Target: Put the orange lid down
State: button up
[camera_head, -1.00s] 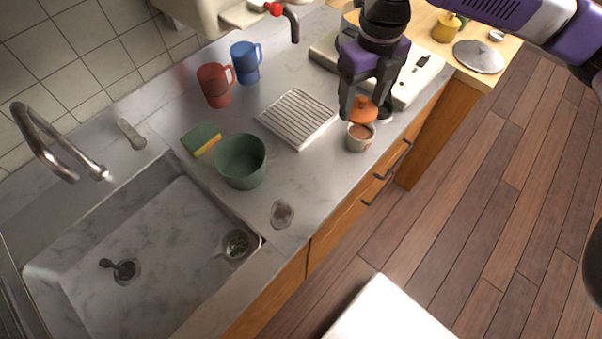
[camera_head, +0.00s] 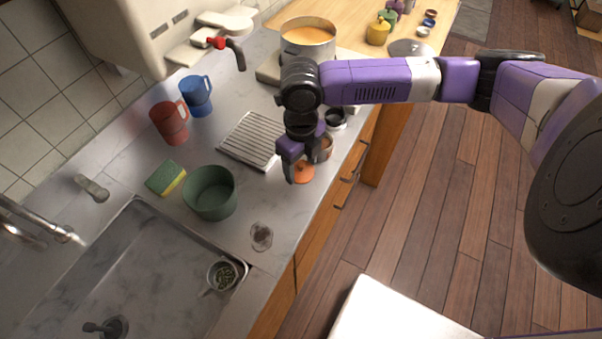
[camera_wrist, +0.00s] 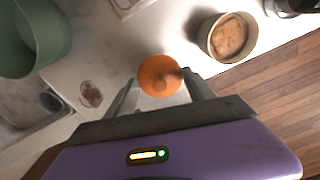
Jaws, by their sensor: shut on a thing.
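The orange lid (camera_head: 303,172) is between the fingers of my gripper (camera_head: 294,170), low over the grey counter (camera_head: 240,190), near its front edge. In the wrist view the round lid (camera_wrist: 159,76) with its knob shows between the two fingertips of my gripper (camera_wrist: 163,88). My gripper is shut on it. I cannot tell whether the lid touches the counter. A small pot with brown contents (camera_wrist: 228,38) stands uncovered to the right of the lid in the wrist view; in the head view my gripper partly hides this pot (camera_head: 322,150).
A green bowl (camera_head: 210,194) and a sponge (camera_head: 166,178) stand left of my gripper. A ribbed white rack (camera_head: 252,139) lies behind. A brown stain (camera_head: 261,236) marks the counter near the sink (camera_head: 130,270). Red (camera_head: 170,122) and blue (camera_head: 196,95) mugs stand farther back.

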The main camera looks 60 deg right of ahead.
aim_at(301, 171)
jog(key=shift+f+p, duration=0.3)
jog(key=shift+f, duration=2.25)
jog(key=shift+f, duration=0.15)
jog(key=o, duration=1.3)
